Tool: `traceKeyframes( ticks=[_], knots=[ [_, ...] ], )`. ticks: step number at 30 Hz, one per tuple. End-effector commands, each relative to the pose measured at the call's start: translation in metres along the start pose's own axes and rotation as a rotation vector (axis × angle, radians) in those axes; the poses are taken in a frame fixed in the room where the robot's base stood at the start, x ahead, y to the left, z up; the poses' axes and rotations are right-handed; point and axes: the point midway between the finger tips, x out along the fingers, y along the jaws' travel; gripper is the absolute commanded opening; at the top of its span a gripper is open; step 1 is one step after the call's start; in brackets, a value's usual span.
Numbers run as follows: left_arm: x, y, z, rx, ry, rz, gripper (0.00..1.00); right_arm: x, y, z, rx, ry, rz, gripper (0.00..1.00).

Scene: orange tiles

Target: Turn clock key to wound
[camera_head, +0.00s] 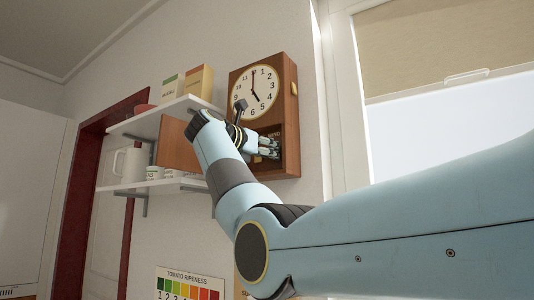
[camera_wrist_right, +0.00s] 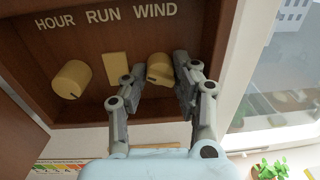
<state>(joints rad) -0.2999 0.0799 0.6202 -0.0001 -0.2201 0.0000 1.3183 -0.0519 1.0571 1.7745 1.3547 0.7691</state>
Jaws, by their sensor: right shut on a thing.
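The wooden wall clock (camera_head: 289,110) hangs with its white dial showing about five o'clock. In the wrist view its lower recess (camera_wrist_right: 85,20) carries the labels HOUR, RUN and WIND. The clock key (camera_wrist_right: 158,66), a yellowish knob under WIND, sits between the fingers of my right gripper (camera_wrist_right: 160,74). The gripper is shut on it, and the fingers partly cover it. In the head view my right gripper (camera_head: 270,147) reaches into the recess and the key is hidden. My left gripper is in neither view.
A round HOUR knob (camera_wrist_right: 72,79) and a flat RUN piece (camera_wrist_right: 117,66) sit left of the key. A brown panel (camera_head: 174,146) stands out left of the clock. Shelves (camera_head: 165,186) with a white pitcher (camera_head: 128,165) are farther left. A window (camera_head: 450,120) is at right.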

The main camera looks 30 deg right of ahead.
Motion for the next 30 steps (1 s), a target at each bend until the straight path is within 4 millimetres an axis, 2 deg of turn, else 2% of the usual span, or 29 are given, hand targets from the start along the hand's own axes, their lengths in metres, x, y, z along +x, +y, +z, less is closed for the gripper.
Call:
traceKeyframes(
  ticks=[4, 5, 7, 17, 20, 30],
  knots=[
    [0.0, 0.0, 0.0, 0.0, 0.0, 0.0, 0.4, 0.0, 0.001, -0.004, -0.005, 0.007, 0.0, 0.0],
    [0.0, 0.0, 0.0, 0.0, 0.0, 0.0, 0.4, 0.0, 0.001, -0.004, -0.005, 0.007, 0.0, 0.3],
    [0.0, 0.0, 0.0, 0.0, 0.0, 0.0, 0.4, 0.0, 0.001, -0.004, -0.005, 0.006, 0.0, 0.37],
    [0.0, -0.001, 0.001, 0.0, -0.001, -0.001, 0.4, -0.006, 0.001, -0.002, -0.003, 0.002, 0.001, 0.37],
    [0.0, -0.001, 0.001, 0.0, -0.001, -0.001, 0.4, -0.021, 0.002, -0.002, -0.002, 0.002, 0.004, 0.37],
    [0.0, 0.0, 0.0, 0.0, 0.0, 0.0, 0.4, -0.094, 0.002, -0.003, -0.003, 0.005, 0.004, 0.37]
  ],
)
